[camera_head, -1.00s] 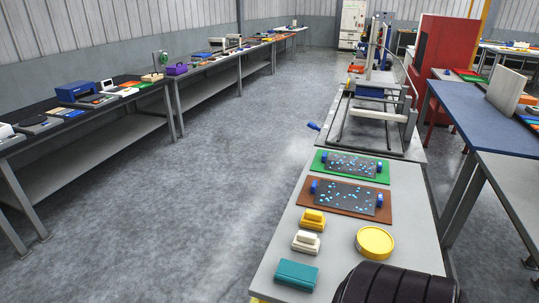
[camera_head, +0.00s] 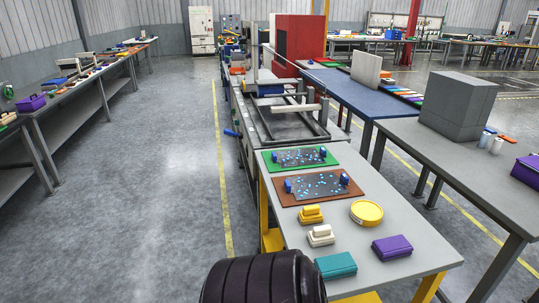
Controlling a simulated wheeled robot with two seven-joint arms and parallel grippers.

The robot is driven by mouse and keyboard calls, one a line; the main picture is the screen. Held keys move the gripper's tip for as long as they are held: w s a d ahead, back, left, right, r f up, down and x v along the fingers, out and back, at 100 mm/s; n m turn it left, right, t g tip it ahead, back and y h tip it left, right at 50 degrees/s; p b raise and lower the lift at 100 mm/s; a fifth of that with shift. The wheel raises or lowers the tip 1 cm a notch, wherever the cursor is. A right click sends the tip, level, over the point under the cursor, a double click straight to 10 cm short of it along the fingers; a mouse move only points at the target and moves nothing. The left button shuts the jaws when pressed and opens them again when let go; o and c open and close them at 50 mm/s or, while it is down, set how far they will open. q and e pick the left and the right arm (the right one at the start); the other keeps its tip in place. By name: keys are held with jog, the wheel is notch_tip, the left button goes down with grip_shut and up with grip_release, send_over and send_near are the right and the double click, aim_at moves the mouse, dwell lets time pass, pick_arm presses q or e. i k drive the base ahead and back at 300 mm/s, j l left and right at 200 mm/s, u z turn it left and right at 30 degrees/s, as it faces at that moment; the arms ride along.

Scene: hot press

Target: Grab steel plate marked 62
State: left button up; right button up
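Two dark steel plates with light blue specks and blue end handles lie on a grey table. One plate (camera_head: 297,157) is on a green mat (camera_head: 265,168), farther away. The other plate (camera_head: 318,186) is on a brown mat (camera_head: 284,198), nearer to me. No number can be read on either plate. Neither gripper is in view; only a black ribbed part, probably of my arm, shows at the bottom edge.
The grey table (camera_head: 390,217) also holds a yellow block (camera_head: 311,214), a white block (camera_head: 321,236), a yellow round tin (camera_head: 366,212), a teal box (camera_head: 336,265) and a purple box (camera_head: 392,247). The press frame (camera_head: 290,118) stands behind it. Open floor (camera_head: 140,210) lies left.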

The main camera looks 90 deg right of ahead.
aim_at(308, 156)
jog(key=i+l+z, duration=0.2)
jog(key=z, duration=0.25)
jog(key=i+z, duration=0.65)
jog(key=z, duration=0.2)
jog(key=i+z, duration=0.3)
jog(key=z, duration=0.15)
jog(key=i+j+z, duration=0.25)
jog(key=z, duration=0.15)
